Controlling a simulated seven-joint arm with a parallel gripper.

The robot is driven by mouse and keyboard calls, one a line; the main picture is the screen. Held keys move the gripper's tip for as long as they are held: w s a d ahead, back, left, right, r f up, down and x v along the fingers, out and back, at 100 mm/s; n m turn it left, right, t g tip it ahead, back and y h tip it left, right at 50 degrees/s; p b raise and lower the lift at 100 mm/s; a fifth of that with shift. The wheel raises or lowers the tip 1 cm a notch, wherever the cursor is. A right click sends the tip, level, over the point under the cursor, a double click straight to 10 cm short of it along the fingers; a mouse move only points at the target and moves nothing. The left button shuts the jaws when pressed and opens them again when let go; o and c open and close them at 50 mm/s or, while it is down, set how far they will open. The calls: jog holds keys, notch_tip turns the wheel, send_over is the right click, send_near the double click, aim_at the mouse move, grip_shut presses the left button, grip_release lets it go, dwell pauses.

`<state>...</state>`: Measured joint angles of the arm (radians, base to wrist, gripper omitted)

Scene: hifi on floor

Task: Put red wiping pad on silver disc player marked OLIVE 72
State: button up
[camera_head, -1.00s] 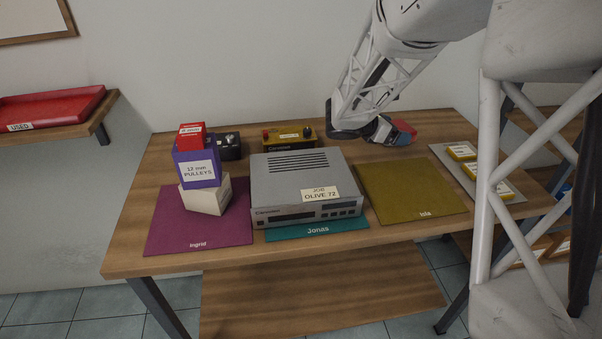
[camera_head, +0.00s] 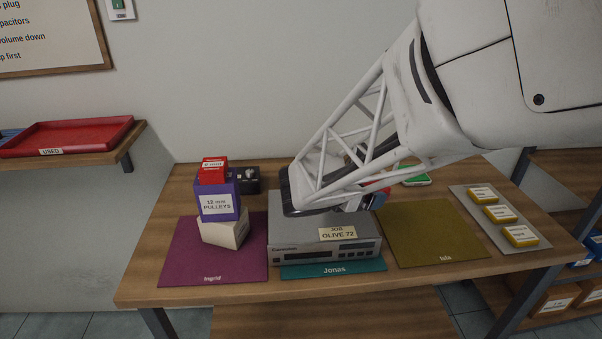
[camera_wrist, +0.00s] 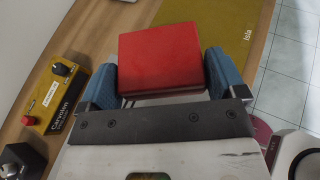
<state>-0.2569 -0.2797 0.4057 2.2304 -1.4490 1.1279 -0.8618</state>
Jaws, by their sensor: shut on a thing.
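The red wiping pad (camera_wrist: 172,58) is held between the blue fingertips of my gripper (camera_wrist: 164,78) in the wrist view. In the head view only a small red part of the pad (camera_head: 376,187) shows beside my gripper (camera_head: 370,199). The silver disc player (camera_head: 298,255) marked OLIVE 72 stands on the teal Jonas mat (camera_head: 330,270). My gripper is near the player's back right corner, and my arm hides part of its top. I cannot tell whether the pad is above the player or beside it, but no contact shows.
A purple pulleys box (camera_head: 218,203) with a red box (camera_head: 212,171) on top stands on a cream box (camera_head: 225,231), left of the player. The olive Isla mat (camera_head: 430,235) is bare. A yellow device (camera_wrist: 55,98) shows in the wrist view. A green-topped item (camera_head: 415,176) lies behind.

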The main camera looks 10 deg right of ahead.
jog(key=s+a+n+t+y, duration=0.1)
jog(key=s+a, duration=0.3)
jog(key=s, duration=0.3)
jog(key=s+a+n+t+y, duration=0.1)
jog(key=s+a+n+t, duration=0.1)
jog(key=s+a, duration=0.2)
jog(key=shift+s+a+f, duration=0.15)
jog(key=shift+s+a, duration=0.1)
jog(key=shift+s, duration=1.35)
send_over(314, 216)
jog(key=shift+f, duration=0.75)
jog(key=shift+f, duration=1.75)
jog(key=shift+f, duration=0.1)
